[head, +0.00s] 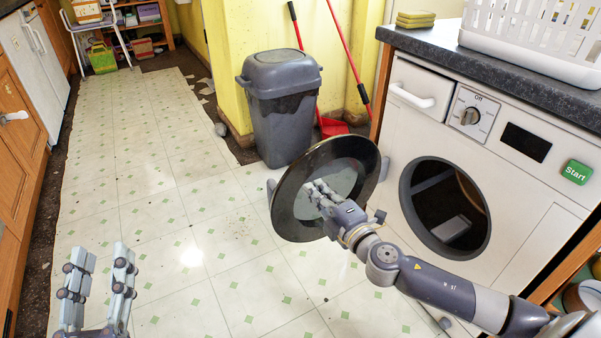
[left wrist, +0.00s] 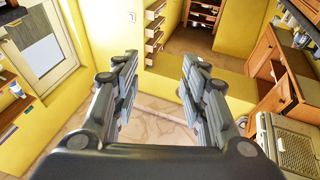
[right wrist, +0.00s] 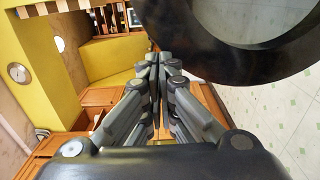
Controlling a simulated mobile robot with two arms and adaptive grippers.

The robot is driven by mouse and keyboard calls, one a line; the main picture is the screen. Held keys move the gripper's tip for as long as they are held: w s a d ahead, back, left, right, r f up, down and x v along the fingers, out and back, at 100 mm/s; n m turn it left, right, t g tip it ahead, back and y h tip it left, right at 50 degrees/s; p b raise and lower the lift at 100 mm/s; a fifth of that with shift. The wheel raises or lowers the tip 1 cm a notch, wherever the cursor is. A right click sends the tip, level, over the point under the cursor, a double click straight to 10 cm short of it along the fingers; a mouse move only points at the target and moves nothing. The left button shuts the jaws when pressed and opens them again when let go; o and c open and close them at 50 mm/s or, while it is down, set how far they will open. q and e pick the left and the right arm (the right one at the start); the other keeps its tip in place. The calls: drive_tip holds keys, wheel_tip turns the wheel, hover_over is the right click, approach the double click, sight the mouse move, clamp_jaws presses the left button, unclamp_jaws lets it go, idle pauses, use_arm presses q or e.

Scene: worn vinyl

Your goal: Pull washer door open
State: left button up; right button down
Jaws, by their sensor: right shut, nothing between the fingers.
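The white washer (head: 420,128) stands at the right under a dark counter. Its round black-rimmed door (head: 283,207) is swung wide open to the left, and the dark drum opening (head: 432,225) is exposed. My right gripper (head: 316,190) is shut and empty, in front of the door's glass in the head view; I cannot tell whether it touches. In the right wrist view the door's rim (right wrist: 262,62) is above and right of the shut fingers (right wrist: 158,62). My left gripper (head: 101,262) is open and empty over the floor at the lower left; its fingers (left wrist: 158,70) are spread in the left wrist view.
A grey bin (head: 281,115) stands behind the door, with a red-handled broom and dustpan (head: 332,126) beside it. A white basket (head: 535,40) and sponges (head: 415,18) are on the counter (head: 430,42). The tiled floor (head: 165,190) at the left is clear.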

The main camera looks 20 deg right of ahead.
sight(295, 166)
drive_tip(key=w, duration=0.6)
drive_tip(key=shift+w+a+b, duration=0.15)
drive_tip(key=shift+a+b, duration=0.15)
use_arm(q)
drive_tip(key=shift+s+d+r+t+h, duration=0.15)
drive_tip(key=shift+s+r+t, duration=0.15)
drive_tip(key=shift+r, duration=0.3)
drive_tip(key=shift+s+a+r+t+h, duration=0.1)
drive_tip(key=shift+s+r+t+h, duration=0.1)
drive_tip(key=shift+r+t, duration=0.3)
drive_tip(key=shift+s+d+r+t+h, duration=0.1)
drive_tip(key=shift+s+r+t+h, duration=0.1)
drive_tip(key=shift+r, duration=0.5)
use_arm(e)
drive_tip(key=shift+w, duration=0.8)
